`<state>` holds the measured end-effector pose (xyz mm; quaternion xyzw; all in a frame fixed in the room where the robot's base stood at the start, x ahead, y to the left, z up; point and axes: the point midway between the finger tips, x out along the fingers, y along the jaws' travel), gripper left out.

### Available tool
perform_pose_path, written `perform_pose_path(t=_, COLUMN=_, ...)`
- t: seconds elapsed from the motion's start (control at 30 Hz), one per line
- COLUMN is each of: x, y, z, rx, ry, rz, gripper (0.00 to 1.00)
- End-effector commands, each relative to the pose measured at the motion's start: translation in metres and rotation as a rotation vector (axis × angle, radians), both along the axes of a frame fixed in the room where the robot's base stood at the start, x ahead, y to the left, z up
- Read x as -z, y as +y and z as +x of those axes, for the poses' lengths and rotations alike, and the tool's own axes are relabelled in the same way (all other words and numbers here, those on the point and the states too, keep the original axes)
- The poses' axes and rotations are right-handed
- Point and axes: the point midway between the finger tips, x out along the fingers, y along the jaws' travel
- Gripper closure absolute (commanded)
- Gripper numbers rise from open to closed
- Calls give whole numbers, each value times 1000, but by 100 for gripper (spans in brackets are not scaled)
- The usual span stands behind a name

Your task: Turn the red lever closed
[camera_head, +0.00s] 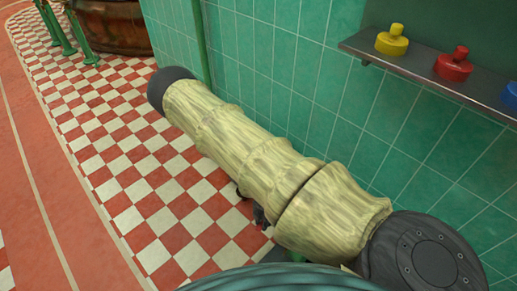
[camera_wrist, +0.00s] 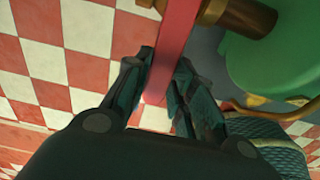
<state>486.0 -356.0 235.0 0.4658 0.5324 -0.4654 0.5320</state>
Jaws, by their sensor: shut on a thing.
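In the wrist view, the red lever (camera_wrist: 174,38) is a flat red bar that runs down from the top edge between the fingers of my gripper (camera_wrist: 163,82). My gripper is shut on the lever, with one finger on each side of it. The lever's upper part lies beside a brass pipe fitting (camera_wrist: 243,15). The lever's far end is cut off by the top of the picture. In the head view my arm covers most of the middle, and the lever is hidden there.
A green rounded body (camera_wrist: 285,60) stands close to the right of my gripper. A green tiled wall (camera_head: 270,60) borders the checkered floor (camera_head: 130,140). A shelf (camera_head: 415,66) holds a yellow knob-topped piece (camera_head: 391,43), a red one (camera_head: 454,66) and a blue one (camera_head: 511,94). A copper vessel (camera_head: 115,30) stands far left.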

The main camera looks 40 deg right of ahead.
Motion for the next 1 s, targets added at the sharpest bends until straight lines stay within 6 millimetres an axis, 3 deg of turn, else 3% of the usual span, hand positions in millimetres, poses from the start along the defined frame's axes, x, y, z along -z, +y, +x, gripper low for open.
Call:
perform_pose_path(t=0.53, x=0, y=-6, z=-6, rx=-18, ry=4, rz=-6, gripper=100)
perform_pose_path(t=0.57, x=0, y=-6, z=-6, rx=-18, ry=4, rz=-6, gripper=72)
perform_pose_path(t=0.67, x=0, y=-6, z=-6, rx=-18, ry=4, rz=-5, gripper=54)
perform_pose_path(t=1.0, x=-1, y=-4, z=-4, rx=-18, ry=1, rz=-2, gripper=54)
